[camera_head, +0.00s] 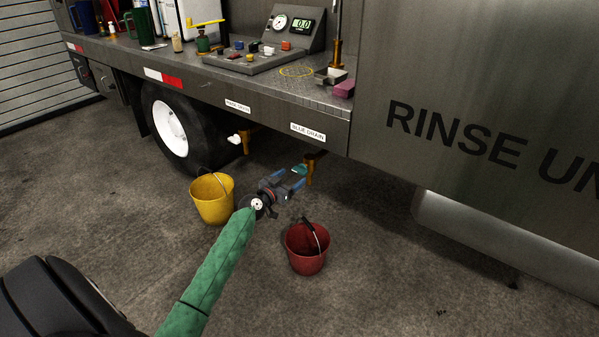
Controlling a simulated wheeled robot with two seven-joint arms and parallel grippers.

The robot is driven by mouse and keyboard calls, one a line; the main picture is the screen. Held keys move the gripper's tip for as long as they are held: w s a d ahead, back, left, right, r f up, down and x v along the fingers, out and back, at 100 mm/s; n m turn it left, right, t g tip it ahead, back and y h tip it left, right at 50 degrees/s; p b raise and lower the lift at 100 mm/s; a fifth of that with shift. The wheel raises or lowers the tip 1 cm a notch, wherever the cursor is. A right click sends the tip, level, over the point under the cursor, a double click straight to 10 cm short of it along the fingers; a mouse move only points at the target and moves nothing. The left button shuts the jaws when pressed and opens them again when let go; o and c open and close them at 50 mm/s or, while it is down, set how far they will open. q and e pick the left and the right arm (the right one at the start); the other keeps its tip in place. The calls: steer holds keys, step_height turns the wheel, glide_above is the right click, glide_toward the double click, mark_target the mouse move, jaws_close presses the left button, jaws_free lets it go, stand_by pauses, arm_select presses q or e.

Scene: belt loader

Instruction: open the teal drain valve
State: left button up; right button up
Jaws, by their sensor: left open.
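The teal drain valve handle (300,169) shows beside a brass drain pipe (311,168) under the truck deck's edge, below the label reading "BLUE DRAIN" (308,132). My left gripper (293,181) reaches up to it from the lower left, on a green-sleeved arm. Its blue fingers are apart, with the teal handle at or near their tips. I cannot tell whether they touch it. My right gripper is not in view.
A yellow bucket (212,199) stands left of my gripper and a red bucket (307,249) below right. A second brass drain (246,141) has a white handle (234,139). A wheel (172,128) stands at left. The deck (215,71) overhangs the drains.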

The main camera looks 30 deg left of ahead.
mark_target(298, 172)
arm_select(q)
steer(key=shift+w+d, duration=0.2)
steer(key=shift+w, duration=2.6)
steer(key=c, duration=1)
